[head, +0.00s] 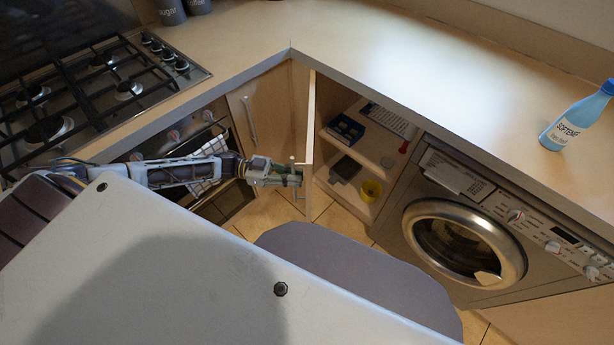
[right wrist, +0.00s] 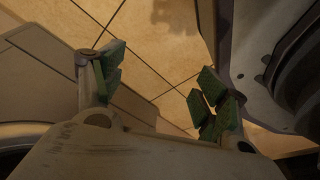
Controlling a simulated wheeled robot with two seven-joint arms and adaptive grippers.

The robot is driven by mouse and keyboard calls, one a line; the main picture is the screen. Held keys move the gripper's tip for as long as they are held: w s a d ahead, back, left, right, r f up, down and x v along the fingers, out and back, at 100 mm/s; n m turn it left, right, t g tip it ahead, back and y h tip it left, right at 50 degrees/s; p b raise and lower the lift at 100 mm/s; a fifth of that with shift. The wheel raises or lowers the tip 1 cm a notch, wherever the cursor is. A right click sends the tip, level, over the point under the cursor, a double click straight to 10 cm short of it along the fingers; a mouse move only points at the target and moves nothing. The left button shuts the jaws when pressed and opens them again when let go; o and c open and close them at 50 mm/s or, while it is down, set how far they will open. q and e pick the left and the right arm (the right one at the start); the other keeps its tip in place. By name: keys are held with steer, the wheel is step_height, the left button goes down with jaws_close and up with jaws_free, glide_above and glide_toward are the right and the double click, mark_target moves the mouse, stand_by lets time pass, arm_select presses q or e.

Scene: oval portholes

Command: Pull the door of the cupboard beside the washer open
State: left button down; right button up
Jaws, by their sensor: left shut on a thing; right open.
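The cupboard door (head: 310,120) beside the washer (head: 463,240) stands open, swung out to the left and seen nearly edge-on in the head view. Behind it the cupboard interior (head: 352,158) shows with its shelf. My left gripper (head: 297,176) is at the door's free side and is shut on the door handle, which is mostly hidden by the fingers. My right gripper (right wrist: 155,90) shows in the right wrist view, its green-padded fingers apart with nothing between them, above the tiled floor. The right gripper is not visible in the head view.
A softener bottle (head: 577,117) stands on the worktop (head: 400,60). The oven and hob (head: 90,90) are at left. Some tiled floor (head: 262,213) is free below the door.

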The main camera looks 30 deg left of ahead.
arm_select(q)
steer(key=shift+v, duration=1.85)
steer(key=c, duration=1.5)
jaws_free()
steer(key=shift+c, duration=0.2)
step_height(320, 180, up, 10)
steer(key=shift+c, duration=0.3)
